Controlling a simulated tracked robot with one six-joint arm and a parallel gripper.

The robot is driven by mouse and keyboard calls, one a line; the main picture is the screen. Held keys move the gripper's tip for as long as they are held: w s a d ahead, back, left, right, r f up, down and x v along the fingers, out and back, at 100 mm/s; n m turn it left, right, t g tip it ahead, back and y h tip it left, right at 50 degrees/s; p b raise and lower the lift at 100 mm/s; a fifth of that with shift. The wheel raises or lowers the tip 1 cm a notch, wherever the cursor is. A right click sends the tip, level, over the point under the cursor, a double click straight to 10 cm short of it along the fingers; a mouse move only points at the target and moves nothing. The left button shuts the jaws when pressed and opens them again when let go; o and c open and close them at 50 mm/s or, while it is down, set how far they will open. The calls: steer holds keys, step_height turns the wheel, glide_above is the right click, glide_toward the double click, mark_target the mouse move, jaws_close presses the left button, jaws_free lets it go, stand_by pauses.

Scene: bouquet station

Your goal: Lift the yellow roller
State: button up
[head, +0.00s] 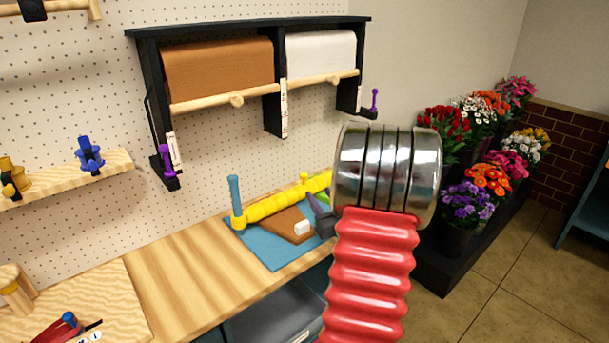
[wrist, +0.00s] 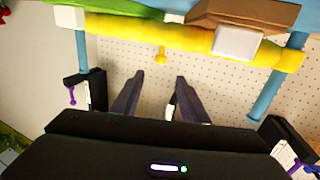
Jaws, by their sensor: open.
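The yellow roller (head: 268,206) is a long ribbed bar lying along the back of a blue mat (head: 262,246) on the wooden bench. It also crosses the top of the wrist view (wrist: 150,32), with a small yellow knob (wrist: 161,56) on its side. My gripper (head: 318,211) is at the right end of the mat, and the arm hides the roller's right end in the head view. In the wrist view my gripper's two dark fingers (wrist: 159,77) are apart and empty, with their tips short of the roller.
A brown piece (head: 287,225) with a white block (head: 302,228) lies in front of the roller. A blue post (head: 235,194) stands at its left end. A black rack (head: 272,120) with brown and white paper rolls hangs above. Flowers (head: 487,180) stand right.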

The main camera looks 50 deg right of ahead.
mark_target(306, 176)
steer(key=shift+w, duration=0.15)
steer(key=x, duration=1.3)
steer(key=shift+w+d, duration=0.15)
steer(key=shift+w, duration=0.05)
jaws_close()
stand_by(0.4)
steer(key=shift+r, duration=0.1)
